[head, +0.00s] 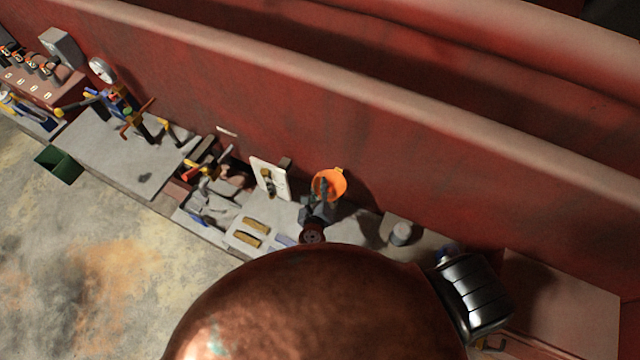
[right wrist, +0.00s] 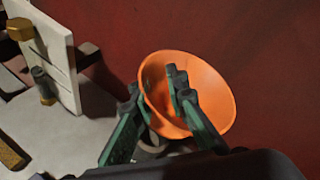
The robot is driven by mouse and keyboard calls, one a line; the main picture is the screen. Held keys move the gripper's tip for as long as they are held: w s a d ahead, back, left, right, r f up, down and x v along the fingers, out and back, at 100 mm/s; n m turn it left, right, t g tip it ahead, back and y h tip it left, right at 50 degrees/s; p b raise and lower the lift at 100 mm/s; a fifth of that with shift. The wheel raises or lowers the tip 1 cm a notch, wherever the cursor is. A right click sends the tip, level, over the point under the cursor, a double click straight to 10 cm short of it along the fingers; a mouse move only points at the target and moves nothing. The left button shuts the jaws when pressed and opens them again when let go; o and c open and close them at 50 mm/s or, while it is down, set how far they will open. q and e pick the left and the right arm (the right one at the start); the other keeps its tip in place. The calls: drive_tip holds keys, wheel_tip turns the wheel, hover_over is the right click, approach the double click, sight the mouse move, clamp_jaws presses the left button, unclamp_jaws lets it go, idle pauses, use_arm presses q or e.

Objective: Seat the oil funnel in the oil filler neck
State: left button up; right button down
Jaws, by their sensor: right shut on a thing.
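The orange oil funnel (head: 331,181) is at the right of the bench's middle in the head view, in front of the red wall. My right gripper (head: 323,192) is shut on it. In the right wrist view the wide bowl of the funnel (right wrist: 215,92) opens toward the camera, with one finger of the right gripper (right wrist: 155,98) inside the bowl and the other outside. The funnel's lower end is hidden by the gripper. A short grey cylinder (head: 401,233) stands to the right; I cannot tell whether it is the oil filler neck. My left gripper is not in view.
A white upright panel (head: 265,180) with brass fittings stands just left of the funnel. Further left are cluttered tools and a grey plate (head: 125,155). The red wall (head: 400,150) runs close behind. A large coppery dome (head: 310,300) fills the lower foreground.

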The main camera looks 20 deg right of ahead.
drive_tip(key=shift+f+b, duration=1.05)
drive_tip(key=shift+f, duration=2.65)
drive_tip(key=c, duration=1.8)
unclamp_jaws()
drive_tip(key=v, duration=1.2)
